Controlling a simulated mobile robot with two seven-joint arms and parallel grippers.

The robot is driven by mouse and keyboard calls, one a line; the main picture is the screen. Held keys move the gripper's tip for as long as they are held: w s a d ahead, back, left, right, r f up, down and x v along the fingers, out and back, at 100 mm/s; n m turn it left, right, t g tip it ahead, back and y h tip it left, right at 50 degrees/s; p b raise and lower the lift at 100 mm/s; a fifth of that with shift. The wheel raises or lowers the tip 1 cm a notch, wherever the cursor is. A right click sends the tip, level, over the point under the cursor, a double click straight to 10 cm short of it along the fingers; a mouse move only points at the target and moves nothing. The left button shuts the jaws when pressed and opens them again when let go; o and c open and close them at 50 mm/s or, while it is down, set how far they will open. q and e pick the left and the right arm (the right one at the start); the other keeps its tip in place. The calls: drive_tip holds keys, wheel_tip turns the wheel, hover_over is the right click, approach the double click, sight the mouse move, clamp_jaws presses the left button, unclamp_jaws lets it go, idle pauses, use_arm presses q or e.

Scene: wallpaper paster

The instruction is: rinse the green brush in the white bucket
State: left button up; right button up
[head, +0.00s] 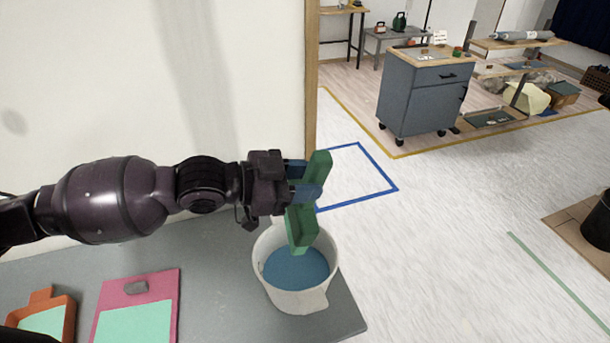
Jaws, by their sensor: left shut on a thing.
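My left gripper (306,182) is shut on the green brush (301,229) and holds it over the back part of the bucket. The brush is tilted near upright, one end above my fingers and the other hanging at the bucket's opening. The white bucket (296,300) stands on the grey table near its right edge, with blue liquid (296,268) inside. The brush's low end shows above the liquid; I cannot tell whether it touches it. My right gripper is not in view.
The grey table (215,285) also bears a pink board (172,290) with a light green sheet and an orange tray (70,308) at the left. A white wall with a wooden edge (312,80) stands behind my arm. A grey cabinet (420,100) stands farther back; white floor lies open at right.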

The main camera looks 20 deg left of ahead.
sight(291, 237)
use_arm(q)
wheel_tip(291, 237, down, 3)
drive_tip(key=shift+r+b, duration=0.15)
drive_tip(key=shift+b, duration=0.9)
wheel_tip(291, 237, down, 3)
drive_tip(key=shift+f+b, duration=0.1)
drive_tip(key=shift+b, duration=1.05)
drive_tip(key=shift+f+b, duration=1.8)
drive_tip(key=shift+f, duration=1.9)
drive_tip(key=shift+f, duration=1.3)
drive_tip(key=shift+a+r, duration=0.15)
drive_tip(key=shift+a, duration=1)
drive_tip(key=shift+d, duration=0.15)
